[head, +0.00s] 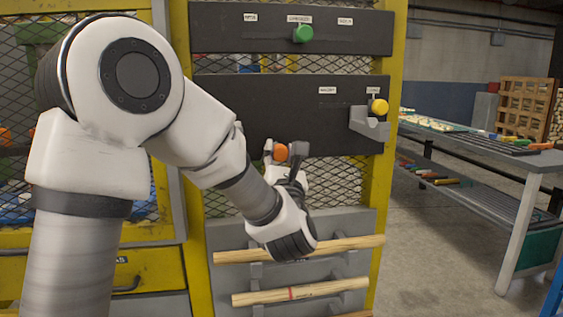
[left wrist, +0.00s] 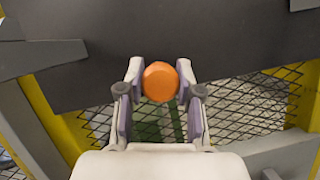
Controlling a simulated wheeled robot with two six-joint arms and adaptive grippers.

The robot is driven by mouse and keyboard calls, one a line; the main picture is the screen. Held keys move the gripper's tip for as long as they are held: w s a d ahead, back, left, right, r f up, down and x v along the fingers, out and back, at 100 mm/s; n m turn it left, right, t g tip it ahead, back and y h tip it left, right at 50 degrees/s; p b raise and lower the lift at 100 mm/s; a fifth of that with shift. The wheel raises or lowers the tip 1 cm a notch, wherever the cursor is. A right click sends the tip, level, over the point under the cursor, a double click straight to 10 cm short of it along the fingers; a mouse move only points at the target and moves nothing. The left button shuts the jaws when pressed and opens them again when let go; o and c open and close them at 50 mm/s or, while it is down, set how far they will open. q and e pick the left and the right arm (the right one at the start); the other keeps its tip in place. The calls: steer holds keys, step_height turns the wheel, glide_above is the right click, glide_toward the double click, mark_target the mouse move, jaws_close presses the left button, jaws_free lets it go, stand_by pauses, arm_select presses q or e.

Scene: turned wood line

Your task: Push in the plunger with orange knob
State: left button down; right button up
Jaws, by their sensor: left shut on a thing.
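The orange knob (head: 280,153) sits at the lower edge of the dark middle panel (head: 250,110) in the head view. My left gripper (head: 285,149) reaches up to it from below right and is shut on it. In the left wrist view the round orange knob (left wrist: 160,82) lies between the two fingers of the left gripper (left wrist: 159,74). The plunger's shaft is hidden behind the knob, so how far it stands out cannot be told. My right gripper is not in view.
A yellow knob (head: 379,106) with a grey bracket (head: 369,127) is at the right of the same panel. A green knob (head: 303,34) is on the panel above. Wooden rods (head: 300,249) rest on a grey rack below. A workbench (head: 490,150) stands at the right.

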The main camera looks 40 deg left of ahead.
arm_select(q)
steer(key=shift+w+a+f, duration=0.1)
steer(key=shift+w+a, duration=0.25)
steer(key=shift+a, duration=0.05)
steer(key=shift+r, duration=0.3)
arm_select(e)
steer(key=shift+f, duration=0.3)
arm_select(q)
steer(key=c, duration=0.8)
jaws_free()
steer(key=shift+c, duration=0.2)
steer(key=shift+o, duration=0.5)
steer(key=shift+w+f, duration=0.1)
steer(key=shift+f, duration=0.05)
steer(key=v, duration=1.2)
